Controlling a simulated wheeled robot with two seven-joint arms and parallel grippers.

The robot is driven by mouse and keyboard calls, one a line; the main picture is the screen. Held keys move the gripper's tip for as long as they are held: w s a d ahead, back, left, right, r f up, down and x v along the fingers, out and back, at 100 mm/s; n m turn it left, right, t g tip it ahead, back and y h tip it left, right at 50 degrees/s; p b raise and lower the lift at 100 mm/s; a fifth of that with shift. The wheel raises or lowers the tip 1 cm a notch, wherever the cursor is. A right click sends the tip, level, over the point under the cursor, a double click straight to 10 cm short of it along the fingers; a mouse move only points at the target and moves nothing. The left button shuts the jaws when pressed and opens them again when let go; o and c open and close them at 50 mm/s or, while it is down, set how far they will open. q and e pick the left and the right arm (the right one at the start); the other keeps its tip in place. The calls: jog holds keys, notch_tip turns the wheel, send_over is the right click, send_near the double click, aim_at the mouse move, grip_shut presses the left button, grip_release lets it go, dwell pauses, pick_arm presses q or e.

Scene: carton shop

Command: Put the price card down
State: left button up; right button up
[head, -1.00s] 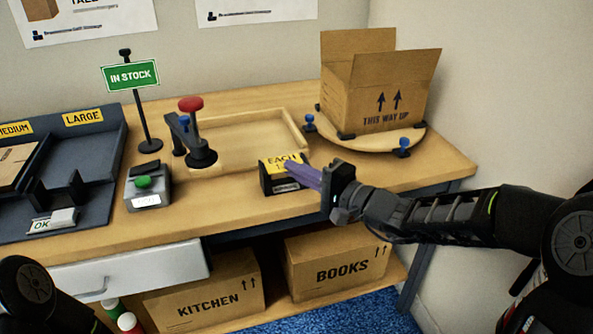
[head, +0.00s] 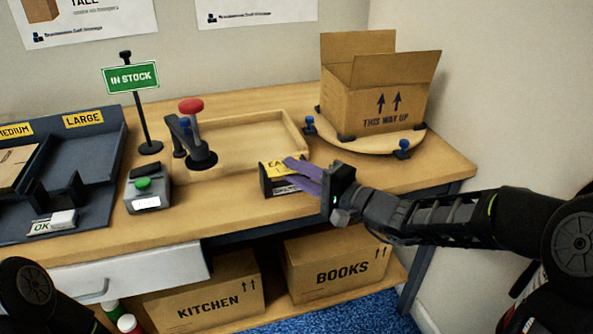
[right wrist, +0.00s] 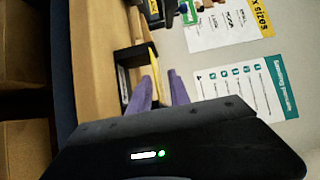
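The yellow price card (head: 272,167), with black lettering starting "EA", rests at a small black holder (head: 268,183) near the table's front edge. The fingers hide part of its lettering. In the right wrist view the parted fingers (right wrist: 158,90) point toward the black holder (right wrist: 133,58). My left gripper is out of view; only part of my left arm shows at the lower left.
A green-button box (head: 148,190) stands left. An open carton (head: 375,104) sits on a round board (head: 345,139) at the right. The table front around the holder is clear.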

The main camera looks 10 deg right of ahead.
jog(key=v, duration=1.2)
jog(key=shift+p, duration=0.3)
jog(key=s+a+f+n+g+h, duration=0.2)
jog(key=s+f, duration=0.5)
jog(key=f, duration=0.8)
jog(key=s+a+f+n+g+h, duration=0.2)
jog(key=s+a+f+g, duration=0.5)
jog(key=f, duration=0.8)
jog(key=s+a+f+n+g+h, duration=0.2)
jog(key=s+a+f+n+g, duration=0.2)
jog(key=f, duration=1.1)
jog(key=s+a, duration=0.2)
jog(key=s, duration=0.1)
jog(key=shift+s+f+n+h, duration=0.15)
jog(key=shift+s+n+h, duration=0.15)
jog(key=shift+s+h, duration=0.1)
